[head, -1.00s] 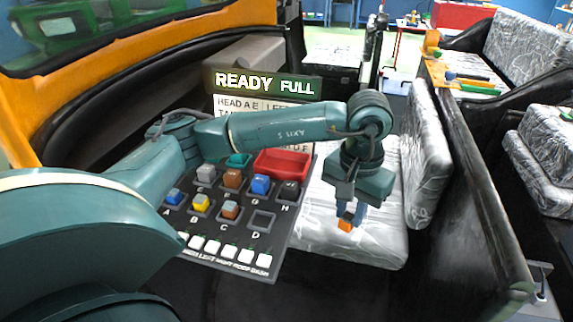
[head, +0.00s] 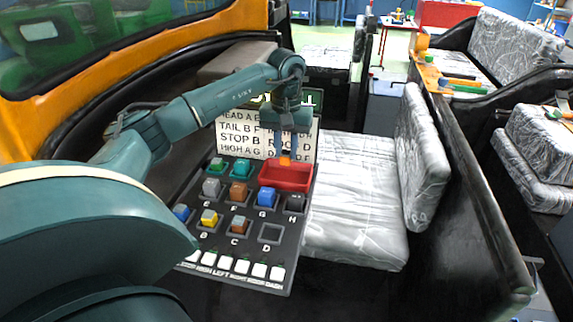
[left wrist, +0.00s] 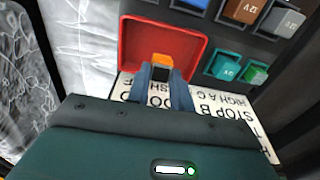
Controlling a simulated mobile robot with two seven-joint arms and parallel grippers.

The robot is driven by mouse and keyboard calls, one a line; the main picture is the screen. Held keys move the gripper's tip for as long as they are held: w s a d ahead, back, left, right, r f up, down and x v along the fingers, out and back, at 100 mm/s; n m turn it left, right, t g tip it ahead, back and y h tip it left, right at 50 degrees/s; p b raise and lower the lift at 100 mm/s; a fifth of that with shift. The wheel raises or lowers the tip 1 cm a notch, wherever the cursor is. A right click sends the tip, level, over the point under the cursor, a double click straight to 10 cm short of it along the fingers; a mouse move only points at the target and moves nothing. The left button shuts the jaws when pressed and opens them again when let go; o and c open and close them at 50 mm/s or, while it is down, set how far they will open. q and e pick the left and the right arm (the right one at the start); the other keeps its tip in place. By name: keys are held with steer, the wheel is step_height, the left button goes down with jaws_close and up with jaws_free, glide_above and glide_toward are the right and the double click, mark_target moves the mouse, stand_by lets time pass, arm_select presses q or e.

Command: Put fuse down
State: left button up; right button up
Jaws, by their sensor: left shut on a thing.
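My left gripper (head: 286,150) is shut on an orange fuse (head: 285,161) with a dark part. It holds the fuse over the red tray (head: 300,178) at the upper right of the fuse panel. In the left wrist view the fuse (left wrist: 160,62) sits between the two blue-grey fingers (left wrist: 163,80), in front of the red tray (left wrist: 135,40). I cannot tell whether the fuse touches the tray. The tray looks empty otherwise. My right gripper is not in view.
The black panel (head: 255,262) carries blue, brown, grey, yellow and teal fuses in lettered sockets. Socket D (head: 270,233) is empty. White switches (head: 242,267) line its lower edge. A label board (head: 240,132) stands behind. A silver seat (head: 350,190) lies to the right.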

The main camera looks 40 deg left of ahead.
mark_target(286, 164)
arm_select(q)
step_height(286, 164, down, 4)
steer(key=shift+f, duration=0.35)
steer(key=shift+f, duration=0.15)
steer(key=o, duration=0.9)
steer(key=shift+o, duration=0.2)
